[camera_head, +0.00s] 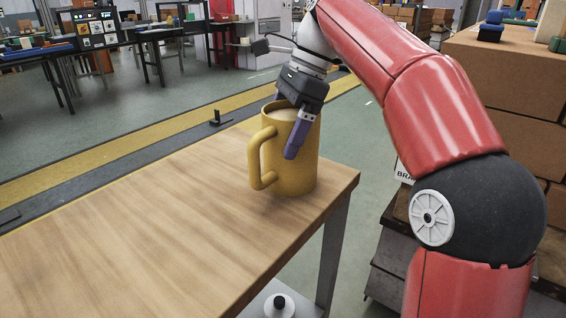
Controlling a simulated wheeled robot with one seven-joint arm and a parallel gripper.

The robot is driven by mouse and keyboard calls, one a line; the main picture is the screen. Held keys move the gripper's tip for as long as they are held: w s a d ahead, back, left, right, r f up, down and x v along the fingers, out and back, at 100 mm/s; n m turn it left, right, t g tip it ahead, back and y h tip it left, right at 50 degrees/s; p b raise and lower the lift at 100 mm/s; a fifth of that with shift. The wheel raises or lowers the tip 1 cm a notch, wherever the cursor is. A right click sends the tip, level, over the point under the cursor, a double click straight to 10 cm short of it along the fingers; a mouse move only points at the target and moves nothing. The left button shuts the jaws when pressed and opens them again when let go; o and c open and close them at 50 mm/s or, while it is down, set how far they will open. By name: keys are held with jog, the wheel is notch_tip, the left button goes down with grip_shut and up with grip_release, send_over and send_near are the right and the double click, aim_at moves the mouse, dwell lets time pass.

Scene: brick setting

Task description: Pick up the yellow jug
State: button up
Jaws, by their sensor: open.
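The yellow jug (292,168) stands upright on the wooden table (140,220), near its right corner. Its handle (258,160) points left, and its open rim faces up. My gripper (291,135) reaches down at the jug from behind and above. The jaws are open. I cannot tell whether they touch the jug.
The table top left of the jug is clear. The table's right edge is close to the jug. Stacked cardboard boxes (515,75) stand at the right behind my arm. A white round object (279,305) sits below the table. Workbenches stand far back.

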jog(key=c, duration=1)
jog(key=shift+c, duration=0.4)
jog(key=shift+r, duration=0.1)
